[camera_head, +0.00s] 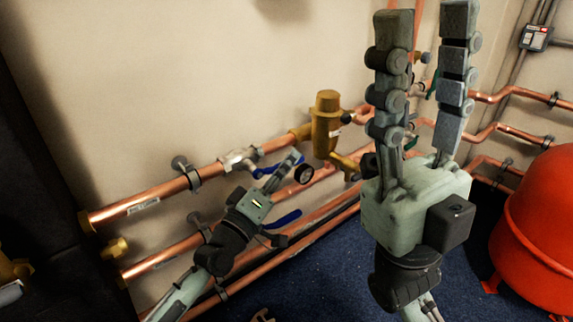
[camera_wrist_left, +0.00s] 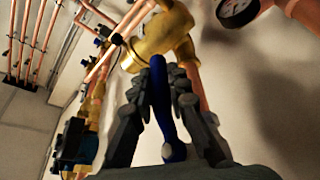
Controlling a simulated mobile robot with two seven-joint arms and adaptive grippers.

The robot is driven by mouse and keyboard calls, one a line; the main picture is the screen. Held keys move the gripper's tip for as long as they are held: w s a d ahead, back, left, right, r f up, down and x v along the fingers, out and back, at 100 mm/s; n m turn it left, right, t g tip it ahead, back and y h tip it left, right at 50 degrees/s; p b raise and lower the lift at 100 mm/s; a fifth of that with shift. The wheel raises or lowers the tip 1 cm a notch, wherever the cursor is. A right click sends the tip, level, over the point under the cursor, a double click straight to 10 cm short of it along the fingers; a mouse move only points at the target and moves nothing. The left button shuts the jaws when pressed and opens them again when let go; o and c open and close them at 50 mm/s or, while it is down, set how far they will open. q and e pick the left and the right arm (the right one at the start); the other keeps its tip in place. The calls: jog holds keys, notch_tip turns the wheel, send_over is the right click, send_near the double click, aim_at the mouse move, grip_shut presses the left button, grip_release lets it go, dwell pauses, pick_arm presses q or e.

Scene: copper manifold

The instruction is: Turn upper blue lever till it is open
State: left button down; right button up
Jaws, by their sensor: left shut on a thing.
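The upper blue lever (camera_head: 268,171) sits on a valve (camera_head: 238,160) on the upper copper pipe, partly hidden by my left gripper (camera_head: 288,167). In the left wrist view the blue lever (camera_wrist_left: 164,110) runs between the two fingers of my left gripper (camera_wrist_left: 168,85), up to a brass valve body (camera_wrist_left: 160,42). The left gripper is shut on this lever. How far the lever is turned is hard to tell. My right gripper (camera_head: 425,18) is raised at the right with its fingers apart, empty and away from the pipes.
A lower blue lever (camera_head: 284,219) lies below my left gripper. A red tank (camera_head: 540,230) stands at the right on blue carpet (camera_head: 340,270).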

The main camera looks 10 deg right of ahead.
pick_arm(q)
jog(key=c, duration=1.5)
grip_release()
jog(key=shift+r, duration=0.15)
jog(key=shift+o, duration=0.2)
jog(key=v, duration=1.2)
